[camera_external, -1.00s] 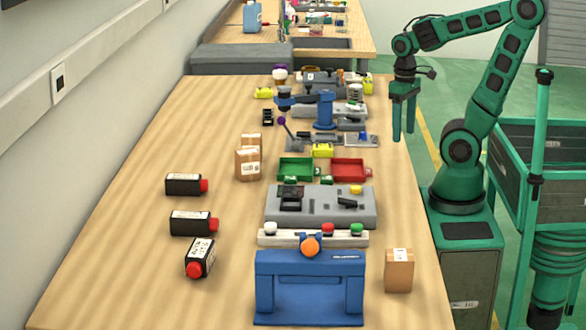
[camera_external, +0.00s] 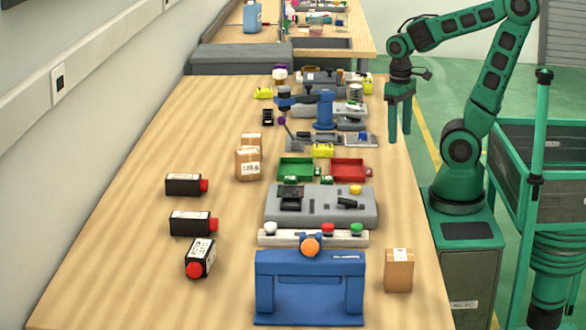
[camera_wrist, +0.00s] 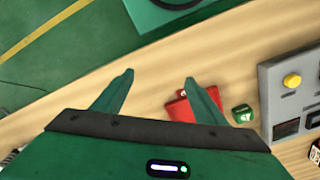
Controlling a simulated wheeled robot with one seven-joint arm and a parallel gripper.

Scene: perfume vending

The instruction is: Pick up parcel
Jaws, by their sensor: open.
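Several brown cardboard parcels with white labels stand on the table. One parcel (camera_external: 399,270) is at the front right, beside the blue stand. Another parcel (camera_external: 248,164) is left of the green tray, with a further parcel (camera_external: 251,142) just behind it. My gripper (camera_external: 399,138) hangs pointing down over the right edge of the table, open and empty, apart from all the parcels. In the wrist view my gripper (camera_wrist: 157,78) shows its two fingers spread, with only table surface between them. No parcel can be made out in the wrist view.
A blue stand (camera_external: 310,262) and a grey station (camera_external: 320,215) fill the front middle. A green tray (camera_external: 283,174) and a red tray (camera_external: 349,175) lie behind. Black bottles with red caps (camera_external: 192,223) are on the left. The left rear tabletop is clear.

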